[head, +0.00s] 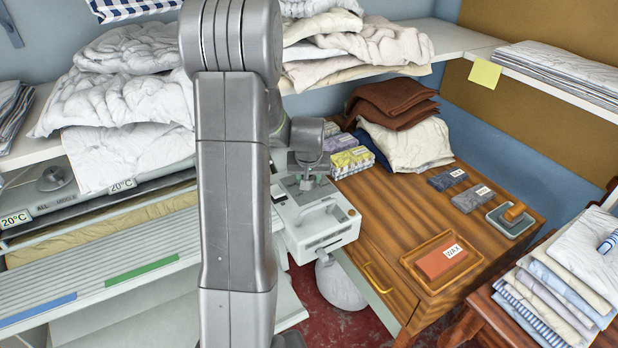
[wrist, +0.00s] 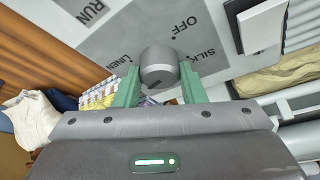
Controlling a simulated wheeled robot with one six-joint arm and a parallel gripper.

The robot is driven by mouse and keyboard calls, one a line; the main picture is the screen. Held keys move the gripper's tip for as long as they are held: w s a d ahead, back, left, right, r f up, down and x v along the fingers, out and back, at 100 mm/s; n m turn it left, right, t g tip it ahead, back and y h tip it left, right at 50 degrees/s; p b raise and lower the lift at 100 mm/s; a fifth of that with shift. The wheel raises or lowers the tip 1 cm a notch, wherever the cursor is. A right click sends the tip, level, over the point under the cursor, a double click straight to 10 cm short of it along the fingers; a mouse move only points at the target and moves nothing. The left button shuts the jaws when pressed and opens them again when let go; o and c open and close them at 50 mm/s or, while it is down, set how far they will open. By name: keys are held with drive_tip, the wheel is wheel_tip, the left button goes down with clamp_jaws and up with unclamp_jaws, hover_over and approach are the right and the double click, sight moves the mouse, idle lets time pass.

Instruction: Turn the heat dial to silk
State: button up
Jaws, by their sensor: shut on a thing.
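The heat dial (wrist: 158,62) is a grey round knob on a grey panel in the wrist view. The word SILK (wrist: 207,50) is printed to its upper right, OFF (wrist: 185,27) above it, and LINEN (wrist: 120,60) to its left. My gripper (wrist: 158,80) has its two green fingers on either side of the knob and is shut on it. In the head view my gripper (head: 307,184) points down at the top of the white control box (head: 325,238). The dial is not clear there, and I cannot tell which mark its pointer faces.
The ironer's slatted board (head: 100,270) lies left of my arm. A wooden cabinet (head: 385,215) stands right of the box, with a wax tray (head: 440,262) on it. Folded linen (head: 120,95) fills the shelf behind.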

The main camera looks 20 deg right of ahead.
drive_tip(key=m+b, duration=0.1)
drive_tip(key=b, duration=0.1)
drive_tip(key=m+h+b, duration=0.1)
drive_tip(key=m+b, duration=0.1)
drive_tip(key=m+g+b, duration=0.1)
drive_tip(key=b, duration=0.1)
drive_tip(key=shift+w+a+f+m+h, duration=0.1)
drive_tip(key=shift+f+m+h, duration=0.2)
drive_tip(key=shift+f+m, duration=0.1)
drive_tip(key=m+b, duration=0.2)
drive_tip(key=m+g+b, duration=0.1)
drive_tip(key=m+b, duration=0.1)
drive_tip(key=shift+r+h+b, duration=0.3)
drive_tip(key=shift+r+h, duration=0.05)
drive_tip(key=shift+h, duration=0.05)
drive_tip(key=shift+g, duration=0.3)
drive_tip(key=o, duration=1)
drive_tip(key=shift+r, duration=0.1)
drive_tip(key=v, duration=1.3)
drive_tip(key=shift+a+r+p, duration=0.2)
drive_tip(key=shift+r+p, duration=0.1)
drive_tip(key=shift+r, duration=0.05)
